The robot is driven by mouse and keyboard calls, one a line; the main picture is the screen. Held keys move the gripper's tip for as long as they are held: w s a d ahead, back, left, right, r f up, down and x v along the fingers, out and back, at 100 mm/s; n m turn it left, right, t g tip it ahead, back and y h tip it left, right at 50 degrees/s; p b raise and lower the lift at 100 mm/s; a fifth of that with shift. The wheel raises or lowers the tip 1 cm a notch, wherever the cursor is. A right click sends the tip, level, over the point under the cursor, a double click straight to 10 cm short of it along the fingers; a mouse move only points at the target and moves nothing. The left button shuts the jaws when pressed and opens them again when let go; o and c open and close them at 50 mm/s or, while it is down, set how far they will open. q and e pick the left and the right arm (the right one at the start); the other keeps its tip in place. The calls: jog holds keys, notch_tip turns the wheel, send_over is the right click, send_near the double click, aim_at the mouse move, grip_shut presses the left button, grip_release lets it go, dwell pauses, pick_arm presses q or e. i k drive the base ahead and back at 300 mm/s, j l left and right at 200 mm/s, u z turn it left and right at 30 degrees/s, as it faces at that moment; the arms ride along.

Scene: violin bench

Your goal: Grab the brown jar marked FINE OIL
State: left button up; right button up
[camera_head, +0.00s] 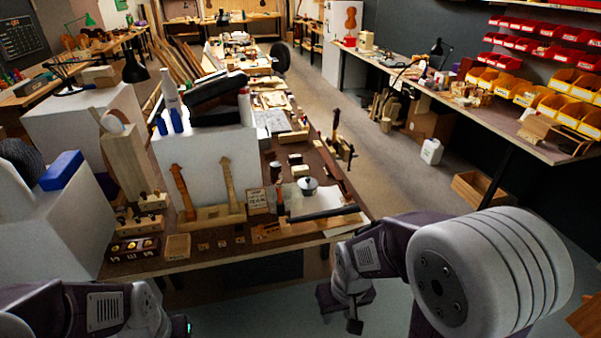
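No lettering that reads FINE OIL can be made out in the head view. Small dark jar-like items (275,170) stand on the brown bench (215,258), right of the white block. They are too small to tell which one is the oil jar. My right gripper (343,309) hangs low in front of the bench's near right corner, apart from these items. It holds nothing that I can see, and its finger opening is unclear. My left arm comes in at the lower left, below the bench's front edge. Its gripper end (183,326) is dark and partly cut off.
A lidded metal pot (307,185), a small sign (257,200) and two upright violin necks (227,186) stand on the bench. A white block (205,160) carries bottles and a black case. The floor right of the bench is open, with a white jug (431,152) farther off.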

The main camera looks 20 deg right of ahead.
aim_at(275, 175)
jog(key=i+l+u, duration=0.2)
jog(key=i, duration=0.3)
jog(key=i+l+u, duration=0.25)
jog(key=i, duration=0.2)
jog(key=i+j, duration=0.4)
